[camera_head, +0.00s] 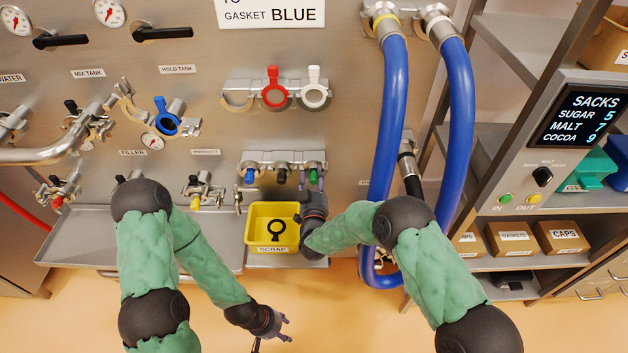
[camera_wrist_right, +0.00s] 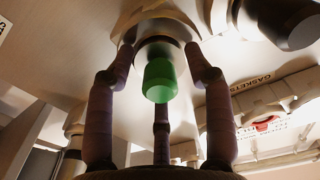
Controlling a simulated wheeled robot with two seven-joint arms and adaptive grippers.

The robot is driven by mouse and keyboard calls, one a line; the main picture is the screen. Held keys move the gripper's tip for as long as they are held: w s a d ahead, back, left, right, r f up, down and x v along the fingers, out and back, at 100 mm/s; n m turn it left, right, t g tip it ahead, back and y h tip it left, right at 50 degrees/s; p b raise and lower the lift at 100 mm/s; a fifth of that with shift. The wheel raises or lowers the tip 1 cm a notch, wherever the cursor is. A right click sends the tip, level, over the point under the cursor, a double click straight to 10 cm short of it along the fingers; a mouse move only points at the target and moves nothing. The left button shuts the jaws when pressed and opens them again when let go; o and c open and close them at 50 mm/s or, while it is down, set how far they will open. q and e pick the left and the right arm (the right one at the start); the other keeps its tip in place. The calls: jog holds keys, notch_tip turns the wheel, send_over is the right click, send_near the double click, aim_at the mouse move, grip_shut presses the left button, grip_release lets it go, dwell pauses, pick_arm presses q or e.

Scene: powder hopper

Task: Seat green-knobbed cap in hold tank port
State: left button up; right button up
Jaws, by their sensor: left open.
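The green-knobbed cap (camera_wrist_right: 160,80) shows in the right wrist view with its knob toward the camera and a pale disc behind it. The three fingers of my right gripper (camera_wrist_right: 158,75) surround it; whether they press on it is unclear. My left gripper (camera_head: 280,325) is open and empty, low over the floor.
A yellow scrap bin (camera_head: 262,215) stands just left of my right gripper. Blue and black knobs hang from the same rack. Thick blue hoses (camera_head: 394,110) hang to the right. A steel pipe (camera_head: 45,152) reaches toward the mix tank.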

aim_at(314, 176)
jog(key=c, duration=0.8)
jog(key=shift+r, duration=0.2)
jog(key=shift+r+p, duration=1.5)
jog(key=shift+r, duration=0.9)
jog(key=shift+s+p, duration=1)
jog(key=shift+s, duration=3.5)
